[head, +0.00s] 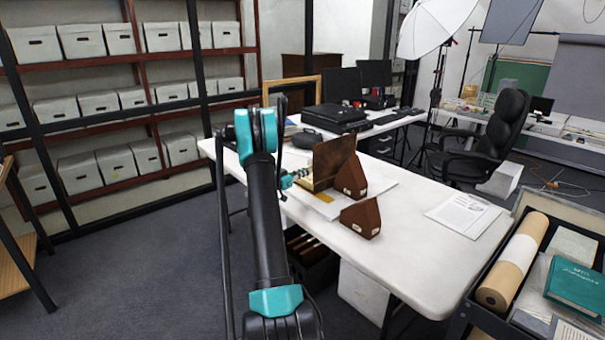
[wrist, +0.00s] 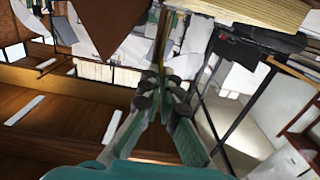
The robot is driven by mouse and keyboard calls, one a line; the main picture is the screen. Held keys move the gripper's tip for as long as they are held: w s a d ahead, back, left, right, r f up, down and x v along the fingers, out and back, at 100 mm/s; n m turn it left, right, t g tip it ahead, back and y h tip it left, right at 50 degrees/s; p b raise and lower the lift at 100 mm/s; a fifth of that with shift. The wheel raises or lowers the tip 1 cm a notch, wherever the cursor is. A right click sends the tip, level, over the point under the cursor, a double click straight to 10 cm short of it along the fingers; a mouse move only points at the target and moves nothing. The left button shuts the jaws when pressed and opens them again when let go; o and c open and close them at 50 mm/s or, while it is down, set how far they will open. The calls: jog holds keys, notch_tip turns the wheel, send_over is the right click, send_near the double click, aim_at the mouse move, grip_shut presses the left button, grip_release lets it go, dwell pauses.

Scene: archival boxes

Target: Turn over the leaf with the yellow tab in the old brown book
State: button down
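The old brown book (head: 320,197) lies on the white table. A brown sheet (head: 333,160) stands nearly upright from it; I take it to be the leaf. My gripper (head: 300,176) is at the left edge of this sheet. In the wrist view its fingertips (wrist: 161,88) are nearly together, and the thin edge of the leaf (wrist: 162,48) runs down to the gap between them. They appear shut on it. A yellowish strip shows along that edge; I cannot clearly make out the tab. A thick block of pages (wrist: 258,10) shows at the top of the wrist view.
Two brown wedges (head: 350,180) (head: 361,217) stand right of the book. A printed sheet (head: 464,213) lies farther right, with bare table between. A black case (head: 335,116) and keyboards lie behind. An open box with a paper roll (head: 513,261) stands at the right.

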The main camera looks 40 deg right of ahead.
jog(key=shift+s+d+f+m, duration=0.1)
jog(key=shift+s+m, duration=0.55)
jog(key=shift+m, duration=0.4)
jog(key=shift+s+a+f+m, duration=0.1)
jog(key=shift+s+m, duration=0.55)
jog(key=shift+m, duration=0.35)
jog(key=shift+s+d+f+m, duration=0.1)
jog(key=shift+s+m, duration=0.55)
jog(key=shift+m, duration=0.4)
jog(key=c, duration=1.8)
grip_release()
jog(key=shift+o, duration=0.2)
jog(key=s+a, duration=0.1)
jog(key=a, duration=1.1)
